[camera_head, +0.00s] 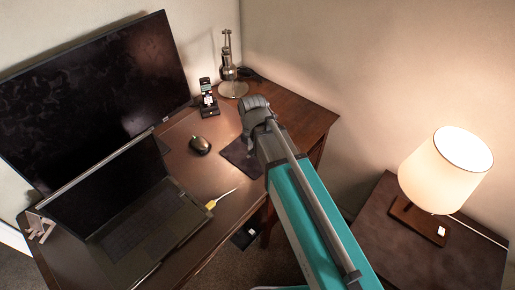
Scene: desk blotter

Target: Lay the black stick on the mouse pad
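The mouse pad (232,154) is a dark, flat sheet on the right part of the brown desk, partly covered by my arm. My gripper (255,104) is at the far end of my teal and grey arm, at the upper right of the desk near the pad. Its fingers cannot be made out, so I cannot tell if it is open, shut or holding anything. I cannot pick out the black stick for certain; it may be hidden behind my arm or gripper.
A black mouse (200,145) lies left of the pad. A phone stand (208,100) and a metal desk lamp (229,75) stand behind. A laptop (150,225) and a large monitor (95,95) fill the left. A lit lamp (447,170) stands on a side table (425,255) at right.

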